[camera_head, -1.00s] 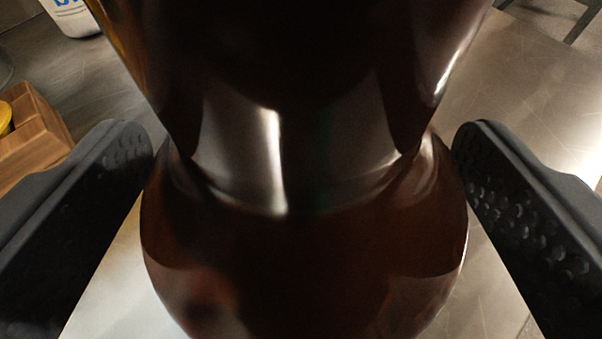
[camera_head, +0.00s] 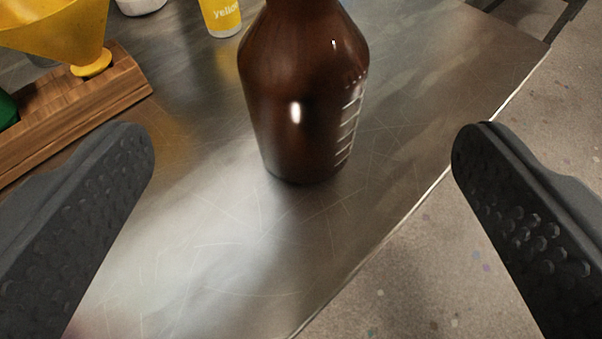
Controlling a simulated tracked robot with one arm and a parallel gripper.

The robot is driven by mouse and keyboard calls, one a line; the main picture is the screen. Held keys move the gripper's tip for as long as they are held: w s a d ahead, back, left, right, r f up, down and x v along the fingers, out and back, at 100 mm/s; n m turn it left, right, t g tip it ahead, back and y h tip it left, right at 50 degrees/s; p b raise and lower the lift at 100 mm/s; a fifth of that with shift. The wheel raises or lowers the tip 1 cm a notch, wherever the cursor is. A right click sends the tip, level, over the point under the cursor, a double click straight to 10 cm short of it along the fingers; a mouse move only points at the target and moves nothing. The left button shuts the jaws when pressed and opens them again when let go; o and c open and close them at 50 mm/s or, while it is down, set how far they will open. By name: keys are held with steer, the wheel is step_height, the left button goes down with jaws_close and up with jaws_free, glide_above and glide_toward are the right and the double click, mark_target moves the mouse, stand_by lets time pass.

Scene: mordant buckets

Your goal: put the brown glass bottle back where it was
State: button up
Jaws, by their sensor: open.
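The brown glass bottle (camera_head: 302,95) stands upright on the metal table (camera_head: 215,240), in the upper middle of the view. White graduation marks run down its right side, and its top is cut off by the frame edge. My gripper (camera_head: 303,145) is open and empty. Its two dark, studded fingers show at the left and right edges. The bottle is beyond the fingers, apart from both, with bare table in front of it.
A wooden rack (camera_head: 75,110) with a yellow funnel (camera_head: 55,32) stands at the upper left. A yellow-labelled container (camera_head: 221,15) is behind the bottle on the left. The table's edge (camera_head: 430,190) runs diagonally at the right, with speckled floor (camera_head: 420,270) beyond.

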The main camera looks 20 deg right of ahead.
steer(key=shift+s+a+r, duration=0.15)
steer(key=shift+s+r, duration=0.05)
steer(key=shift+s, duration=0.25)
steer(key=a+r+n+t+y, duration=0.1)
steer(key=a+r, duration=0.5)
steer(key=r, duration=0.6)
steer(key=a+r+n+t+y, duration=0.1)
steer(key=a+r, duration=0.4)
steer(key=r, duration=0.6)
steer(key=s+a+r+n+y, duration=0.2)
steer(key=s+a+r+y, duration=0.1)
steer(key=s+r, duration=0.8)
step_height(320, 180, up, 5)
steer(key=shift+s+a+r+n+t, duration=0.15)
steer(key=shift+s+a+n+t, duration=0.2)
steer(key=shift+a, duration=0.35)
